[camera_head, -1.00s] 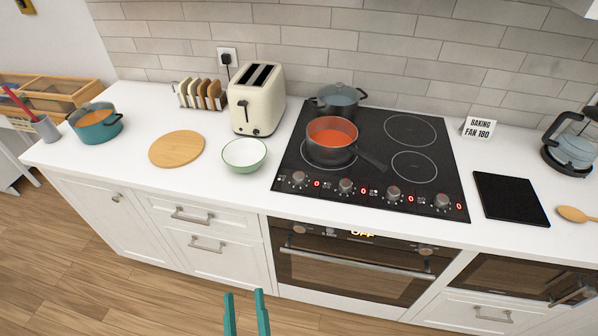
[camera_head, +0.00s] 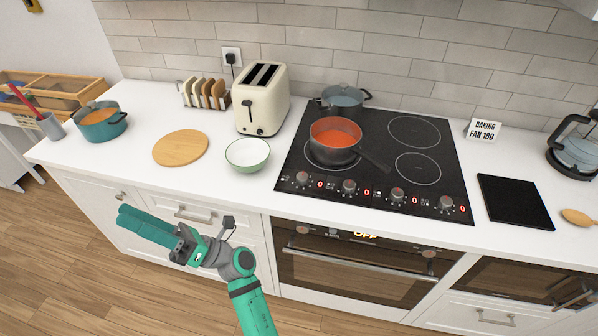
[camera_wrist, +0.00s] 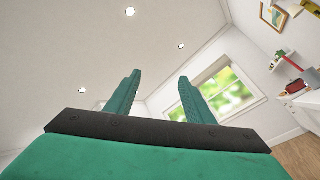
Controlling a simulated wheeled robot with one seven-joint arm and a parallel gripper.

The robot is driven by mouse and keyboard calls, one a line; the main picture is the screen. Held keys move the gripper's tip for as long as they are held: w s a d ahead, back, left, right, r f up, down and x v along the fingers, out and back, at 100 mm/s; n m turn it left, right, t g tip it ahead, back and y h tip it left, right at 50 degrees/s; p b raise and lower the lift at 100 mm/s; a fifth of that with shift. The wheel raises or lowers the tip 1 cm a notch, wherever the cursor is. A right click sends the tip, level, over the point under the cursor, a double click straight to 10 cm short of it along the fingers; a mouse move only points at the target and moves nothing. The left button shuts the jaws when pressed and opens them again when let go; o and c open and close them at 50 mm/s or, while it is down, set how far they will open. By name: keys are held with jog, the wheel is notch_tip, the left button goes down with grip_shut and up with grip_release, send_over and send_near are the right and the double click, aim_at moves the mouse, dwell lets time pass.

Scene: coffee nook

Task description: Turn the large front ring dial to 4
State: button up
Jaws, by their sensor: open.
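Several knob dials run along the front edge of the black hob (camera_head: 428,183). They are a leftmost dial (camera_head: 303,178), a second dial (camera_head: 348,187), a third dial (camera_head: 397,195) and a rightmost dial (camera_head: 446,203). A red 0 shows beside each. The small symbols by the dials are too small to tell which one serves the large front ring. A dark pan of red soup (camera_head: 335,136) covers much of the front-left ring. My gripper (camera_head: 124,217) is empty, pointing left before the drawers, well away from the dials. Its fingers stand apart in the wrist view (camera_wrist: 159,77).
A green-rimmed bowl (camera_head: 248,156), a round board (camera_head: 180,148) and a cream toaster (camera_head: 262,100) stand left of the hob. A grey pot (camera_head: 342,99) is at its back left. A black mat (camera_head: 515,202) lies to its right. The oven handle (camera_head: 355,265) sticks out below.

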aim_at(303, 176)
jog(key=w+a+f+n+g+h, duration=0.1)
jog(key=w+f+n+g+h, duration=0.7)
jog(key=n+h, duration=0.6)
jog(key=w+d+f+t+h, duration=0.1)
jog(key=w+d+h, duration=0.1)
jog(key=w+d, duration=0.2)
jog(key=w+d+n+t+h, duration=0.1)
jog(key=w+d+t+h, duration=0.1)
jog(key=d, duration=0.6)
jog(key=w+d+f+n+t+h, duration=0.1)
jog(key=w+d+h, duration=0.2)
jog(key=w+d, duration=0.3)
jog(key=shift+w+d+f+t+h, duration=0.3)
jog(key=shift+d+h, duration=0.1)
jog(key=w+d+r+t+h, duration=0.1)
jog(key=w+d+r+h, duration=0.2)
jog(key=d, duration=0.5)
jog(key=w+d+r+t+h, duration=0.1)
jog(key=w+d+r+h, duration=0.15)
jog(key=d, duration=0.65)
notch_tip(303, 176, down, 9)
jog(key=shift+a+f, duration=0.1)
jog(key=shift+s+f, duration=0.1)
jog(key=shift+f, duration=0.2)
